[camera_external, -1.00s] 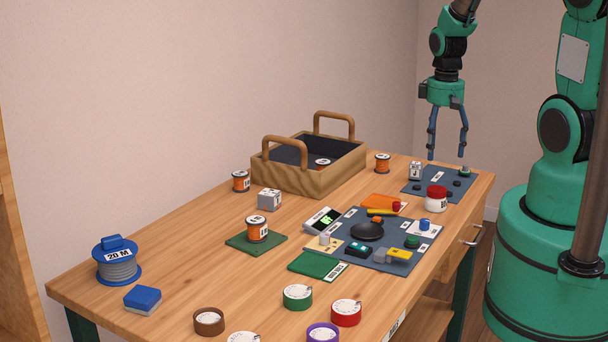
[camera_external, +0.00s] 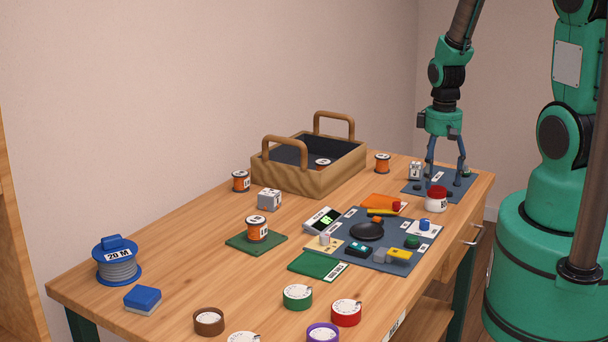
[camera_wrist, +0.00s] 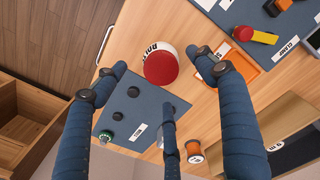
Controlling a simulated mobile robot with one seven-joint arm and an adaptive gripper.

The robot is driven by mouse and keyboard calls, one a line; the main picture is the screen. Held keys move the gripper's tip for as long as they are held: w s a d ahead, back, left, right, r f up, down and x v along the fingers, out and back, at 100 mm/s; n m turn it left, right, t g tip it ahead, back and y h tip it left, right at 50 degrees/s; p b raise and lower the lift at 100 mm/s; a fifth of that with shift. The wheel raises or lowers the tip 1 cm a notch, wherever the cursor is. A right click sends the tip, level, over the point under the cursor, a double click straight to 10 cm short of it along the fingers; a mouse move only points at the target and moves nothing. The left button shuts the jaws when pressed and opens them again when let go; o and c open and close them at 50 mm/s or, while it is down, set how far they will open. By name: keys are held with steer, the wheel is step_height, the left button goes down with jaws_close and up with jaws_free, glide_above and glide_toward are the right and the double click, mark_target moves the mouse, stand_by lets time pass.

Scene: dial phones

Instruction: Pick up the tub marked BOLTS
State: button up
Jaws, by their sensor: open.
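The tub (camera_external: 436,203) is white with a red lid and stands upright on the wooden table near its right edge. My gripper (camera_external: 446,177) is open and empty, pointing down over the blue mat just behind the tub. In the wrist view my gripper (camera_wrist: 160,78) has its fingertips spread around the tub's lid in the picture; I see no contact. The fingers hide part of the mat.
The blue mat (camera_external: 424,190) holds small dark knobs and a green-topped part. A grey-white block (camera_external: 415,170) stands at its left. An orange spool (camera_external: 382,163), an orange tray (camera_external: 378,202) and a dark mat (camera_external: 345,228) with several parts lie nearby. A wooden crate (camera_external: 300,180) stands farther left.

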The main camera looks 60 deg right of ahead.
mark_target(437, 189)
steer(key=shift+f, duration=0.1)
steer(key=shift+f+b, duration=0.65)
steer(key=shift+f, duration=1.85)
steer(key=c, duration=1.3)
steer(key=shift+r, duration=0.15)
steer(key=shift+r, duration=0.6)
step_height(437, 189, up, 2)
steer(key=shift+w+r+p, duration=0.1)
steer(key=shift+p, duration=0.4)
steer(key=s+a+r+p, duration=0.1)
steer(key=s+a, duration=0.8)
steer(key=s, duration=0.4)
steer(key=shift+a+r+p, duration=0.2)
steer(key=shift+a+p, duration=0.1)
steer(key=shift+p, duration=0.05)
